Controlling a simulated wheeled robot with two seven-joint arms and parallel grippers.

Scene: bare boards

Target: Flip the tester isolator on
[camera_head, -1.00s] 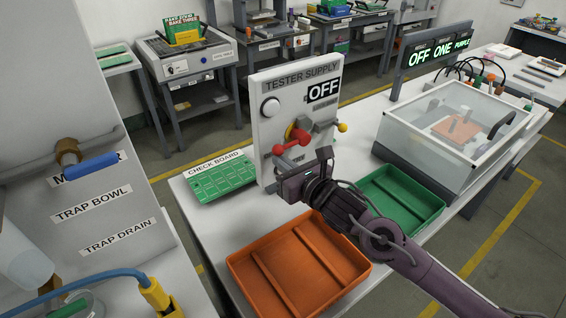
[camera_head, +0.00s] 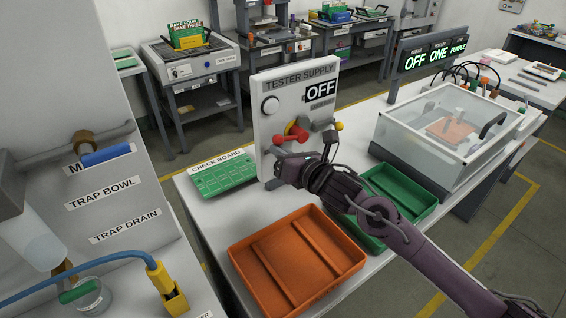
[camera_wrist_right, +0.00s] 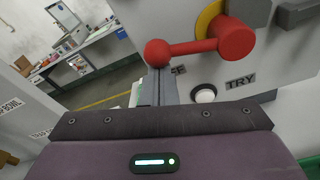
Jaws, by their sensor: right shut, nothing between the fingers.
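The tester supply panel (camera_head: 262,120) stands upright on the bench, and its display (camera_head: 321,91) reads OFF. Its isolator is a red lever (camera_head: 290,137) on a yellow disc, with the ball end pointing left. In the right wrist view the red lever (camera_wrist_right: 190,48) runs leftward from its hub to the ball. My right gripper (camera_head: 274,168) is shut and empty, just below the ball end. In the right wrist view its fingers (camera_wrist_right: 159,86) reach up under the ball; whether they touch it I cannot tell. My left gripper is not in view.
A green check board (camera_head: 222,176) lies left of the panel. An orange tray (camera_head: 265,291) and a green tray (camera_head: 413,181) sit in front. A clear-lidded box (camera_head: 405,140) stands to the right. A yellow knob (camera_head: 339,126) sticks out right of the lever.

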